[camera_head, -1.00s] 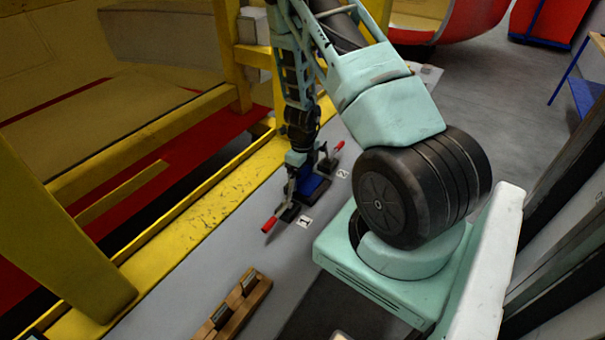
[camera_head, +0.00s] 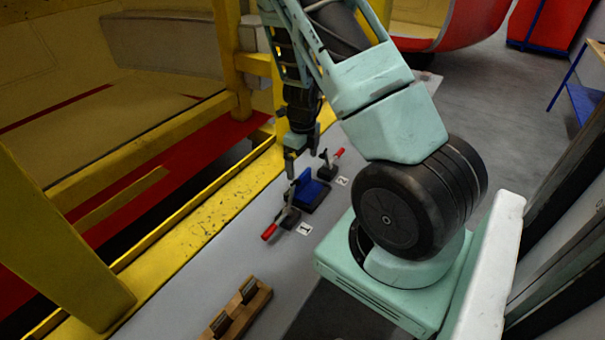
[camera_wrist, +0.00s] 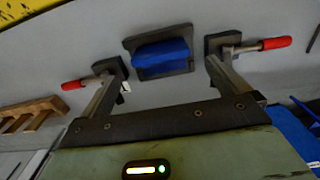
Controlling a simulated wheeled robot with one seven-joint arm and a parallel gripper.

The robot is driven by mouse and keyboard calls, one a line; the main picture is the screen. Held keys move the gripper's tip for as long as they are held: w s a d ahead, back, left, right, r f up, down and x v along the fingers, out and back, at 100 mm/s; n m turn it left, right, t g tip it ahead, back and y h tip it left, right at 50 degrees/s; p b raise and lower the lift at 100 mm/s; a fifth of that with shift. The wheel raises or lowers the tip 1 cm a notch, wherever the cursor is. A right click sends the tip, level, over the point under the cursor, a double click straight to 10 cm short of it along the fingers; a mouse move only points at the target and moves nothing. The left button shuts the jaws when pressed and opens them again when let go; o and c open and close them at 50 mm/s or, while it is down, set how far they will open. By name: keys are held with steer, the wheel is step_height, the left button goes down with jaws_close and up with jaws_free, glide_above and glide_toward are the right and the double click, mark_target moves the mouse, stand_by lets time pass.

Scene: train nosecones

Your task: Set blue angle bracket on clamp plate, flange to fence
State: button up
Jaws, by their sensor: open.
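The blue angle bracket (camera_head: 309,189) sits on the dark clamp plate (camera_head: 317,207), between two toggle clamps. One blue leg stands up on the yellow-beam side; I cannot make out whether it touches the fence. In the wrist view the bracket (camera_wrist: 162,53) lies on the plate (camera_wrist: 184,70), slightly angled in the picture. My gripper (camera_head: 303,155) is open and empty, above the bracket and apart from it. In the wrist view its spread fingers (camera_wrist: 163,72) are on either side of the bracket.
A red-handled clamp (camera_head: 269,232) stands by label 1 (camera_head: 304,229), another (camera_head: 338,153) by label 2 (camera_head: 342,181). A wooden rack (camera_head: 238,311) is at the near edge. The yellow beam (camera_head: 190,240) runs along the left. The grey surface between rack and clamps is clear.

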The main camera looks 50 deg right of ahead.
mark_target(302, 176)
steer(key=shift+r, duration=1.9)
steer(key=a+r+n+y, duration=0.1)
steer(key=a+r+n, duration=0.3)
steer(key=a+n, duration=0.7)
steer(key=a+r+n+y, duration=0.1)
steer(key=a+r+n, duration=0.4)
steer(key=a, duration=0.9)
steer(key=s+a+r+n, duration=0.3)
steer(key=s+a+n, duration=0.5)
steer(key=n, duration=0.5)
steer(key=s+a+r+n+h, duration=0.1)
steer(key=s+a+r+n, duration=0.3)
steer(key=n, duration=1)
steer(key=s+a, duration=0.3)
steer(key=s, duration=0.2)
steer(key=shift+a+r, duration=0.25)
steer(key=shift+a, duration=0.15)
steer(key=shift+s, duration=0.1)
step_height(302, 176, down, 10)
steer(key=b, duration=0.9)
steer(key=shift+b, duration=0.35)
